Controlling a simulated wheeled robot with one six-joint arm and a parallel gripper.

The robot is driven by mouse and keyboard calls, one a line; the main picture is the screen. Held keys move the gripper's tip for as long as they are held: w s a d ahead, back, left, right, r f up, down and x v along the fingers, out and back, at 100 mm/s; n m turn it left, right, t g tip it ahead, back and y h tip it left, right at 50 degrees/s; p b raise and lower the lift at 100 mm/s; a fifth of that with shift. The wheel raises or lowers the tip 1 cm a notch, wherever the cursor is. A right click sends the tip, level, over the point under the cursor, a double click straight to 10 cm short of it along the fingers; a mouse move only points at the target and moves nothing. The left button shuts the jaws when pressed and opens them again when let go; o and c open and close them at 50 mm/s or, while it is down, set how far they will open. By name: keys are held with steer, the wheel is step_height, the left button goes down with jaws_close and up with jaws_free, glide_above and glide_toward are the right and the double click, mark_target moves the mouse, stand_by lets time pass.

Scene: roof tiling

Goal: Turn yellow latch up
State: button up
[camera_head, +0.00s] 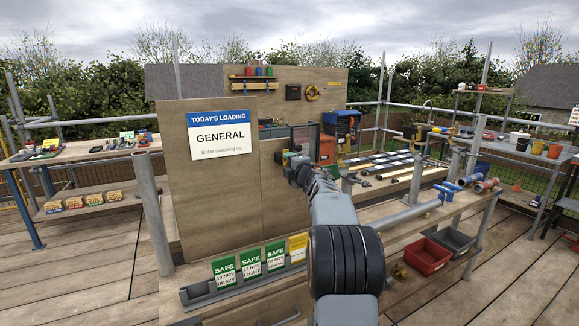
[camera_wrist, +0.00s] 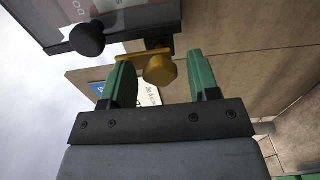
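The yellow latch (camera_wrist: 160,69) shows in the wrist view as a round knob with a short flat bar reaching left from it. It sits beside the lower edge of a dark-framed door (camera_wrist: 140,22). My gripper (camera_wrist: 161,62) is open, with one green finger on each side of the latch knob. I cannot tell whether either finger touches it. In the head view, my gripper (camera_head: 294,161) is at the right edge of the plywood board, by the dark-framed door (camera_head: 305,137). The latch is too small or hidden to make out there.
A black round knob (camera_wrist: 87,40) sticks out from the door near my left finger. The plywood board (camera_head: 205,205) with the loading sign (camera_head: 222,136) stands close on the left. A rack of SAFE tags (camera_head: 243,279) lies low in front. The workbench (camera_head: 405,208) extends right.

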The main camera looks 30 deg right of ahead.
steer(key=shift+s, duration=0.1)
steer(key=s+a+b, duration=0.1)
steer(key=s+a, duration=0.1)
steer(key=s, duration=1.1)
steer(key=shift+s, duration=0.25)
